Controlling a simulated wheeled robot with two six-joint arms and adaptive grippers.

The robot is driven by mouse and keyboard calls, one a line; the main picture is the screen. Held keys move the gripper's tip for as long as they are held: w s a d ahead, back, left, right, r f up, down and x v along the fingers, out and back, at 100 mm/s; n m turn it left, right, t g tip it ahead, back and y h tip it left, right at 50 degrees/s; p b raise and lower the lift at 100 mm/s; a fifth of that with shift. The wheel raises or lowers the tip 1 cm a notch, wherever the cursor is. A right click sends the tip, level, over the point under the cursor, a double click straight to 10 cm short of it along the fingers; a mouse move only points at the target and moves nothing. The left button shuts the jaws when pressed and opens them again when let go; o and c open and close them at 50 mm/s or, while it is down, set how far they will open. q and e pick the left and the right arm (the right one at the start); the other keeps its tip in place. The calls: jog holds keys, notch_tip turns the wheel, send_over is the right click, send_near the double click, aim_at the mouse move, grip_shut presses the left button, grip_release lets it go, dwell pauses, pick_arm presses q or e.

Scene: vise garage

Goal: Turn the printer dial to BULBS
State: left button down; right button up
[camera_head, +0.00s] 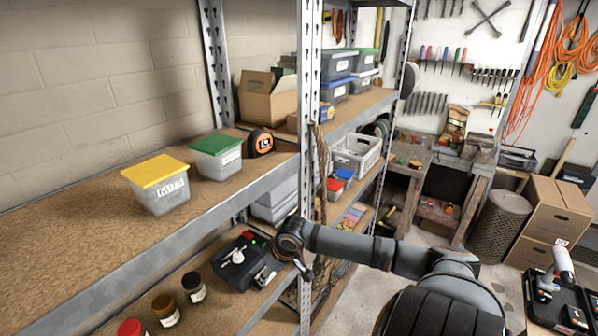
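The printer (232,272) is a dark, boxy device on the lower shelf, left of my arm. Its top has a pale dial (238,256) and small red and green spots near its back edge. The dial's markings, including any BULBS label, are too small to read. My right arm comes in from the lower right. Its wrist is beside the printer's right side, and the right gripper (267,276) appears close to the printer's front right corner. Its fingers are too small to tell open from shut, and I cannot tell whether it touches the printer. My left gripper is not in view.
Several jars (165,309) stand left of the printer. The upper shelf (70,235) overhangs, carrying a yellow-lidded box (160,186), a green-lidded box (217,158) and a tape measure (261,142). A metal upright (306,100) rises close to my wrist.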

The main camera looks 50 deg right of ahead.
jog(key=s+d+f+b, duration=0.1)
jog(key=s+f, duration=0.1)
jog(key=f, duration=0.7)
jog(key=s+d+f+m+h+b, duration=0.1)
jog(key=s+f+b, duration=0.1)
jog(key=f, duration=0.8)
jog(key=s+d+f+m+b, duration=0.1)
jog(key=s+f+b, duration=0.1)
jog(key=f, duration=0.7)
jog(key=shift+s+d+f+g+h, duration=0.15)
jog(key=shift+s+d+g+h, duration=0.15)
jog(key=shift+s, duration=0.4)
